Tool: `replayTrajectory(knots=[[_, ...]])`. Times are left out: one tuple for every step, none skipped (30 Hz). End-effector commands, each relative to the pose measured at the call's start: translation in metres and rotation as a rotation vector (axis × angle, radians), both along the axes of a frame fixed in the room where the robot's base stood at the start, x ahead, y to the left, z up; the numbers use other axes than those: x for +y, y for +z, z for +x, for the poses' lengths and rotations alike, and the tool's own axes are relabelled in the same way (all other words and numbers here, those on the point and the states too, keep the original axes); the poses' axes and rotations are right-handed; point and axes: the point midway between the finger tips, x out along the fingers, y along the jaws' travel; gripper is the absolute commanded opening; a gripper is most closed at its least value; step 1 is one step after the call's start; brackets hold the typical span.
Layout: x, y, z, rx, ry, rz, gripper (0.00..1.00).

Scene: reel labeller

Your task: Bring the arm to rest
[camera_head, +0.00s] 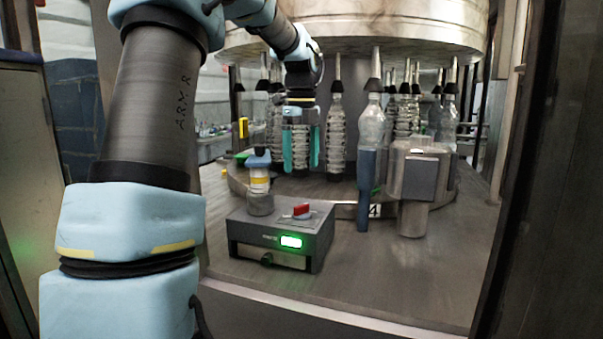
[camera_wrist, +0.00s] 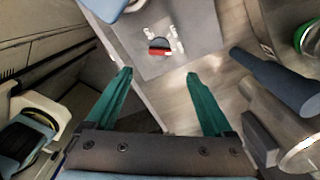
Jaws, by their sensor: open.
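My gripper (camera_head: 301,150) hangs in the middle of the head view, in front of the bottles of the labeller. Its two teal fingers are spread apart. In the wrist view my gripper (camera_wrist: 158,85) shows its fingers open with nothing between them. Beyond the fingertips is the grey control box (camera_wrist: 180,45) with a red switch (camera_wrist: 159,47). My arm comes down from the top of the head view, and its near links cover much of the left side.
The control box (camera_head: 280,238) with a green lit display stands on the metal table (camera_head: 400,270). Several clear bottles (camera_head: 336,135) hang under the steel drum (camera_head: 370,25). A metal cylinder block (camera_head: 414,185) and a blue-grey post (camera_head: 366,190) stand to the right. Bare table lies at the front right.

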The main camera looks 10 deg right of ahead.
Motion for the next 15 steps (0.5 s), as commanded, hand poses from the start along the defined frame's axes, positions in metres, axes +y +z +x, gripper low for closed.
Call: replayTrajectory(knots=[[0.000, 0.001, 0.000, 0.000, 0.000, 0.000, 0.86], [0.000, 0.001, 0.000, 0.000, 0.000, 0.000, 0.86], [0.000, 0.001, 0.000, 0.000, 0.000, 0.000, 0.86], [0.000, 0.001, 0.000, 0.000, 0.000, 0.000, 0.86], [0.000, 0.001, 0.000, 0.000, 0.000, 0.000, 0.86], [0.000, 0.001, 0.000, 0.000, 0.000, 0.000, 0.86], [0.000, 0.001, 0.000, 0.000, 0.000, 0.000, 0.86], [0.000, 0.000, 0.000, 0.000, 0.001, 0.000, 0.86], [0.000, 0.000, -0.001, 0.000, 0.008, 0.000, 0.86], [0.001, -0.002, -0.001, -0.001, 0.021, 0.001, 0.86], [0.003, -0.004, -0.002, -0.002, 0.042, 0.001, 0.86], [0.005, -0.008, -0.004, -0.006, 0.084, 0.000, 0.86], [0.007, -0.012, -0.006, -0.009, 0.127, 0.001, 0.86], [0.010, -0.017, -0.008, -0.014, 0.179, 0.000, 0.86], [0.016, -0.025, -0.012, -0.021, 0.267, -0.001, 0.86]])
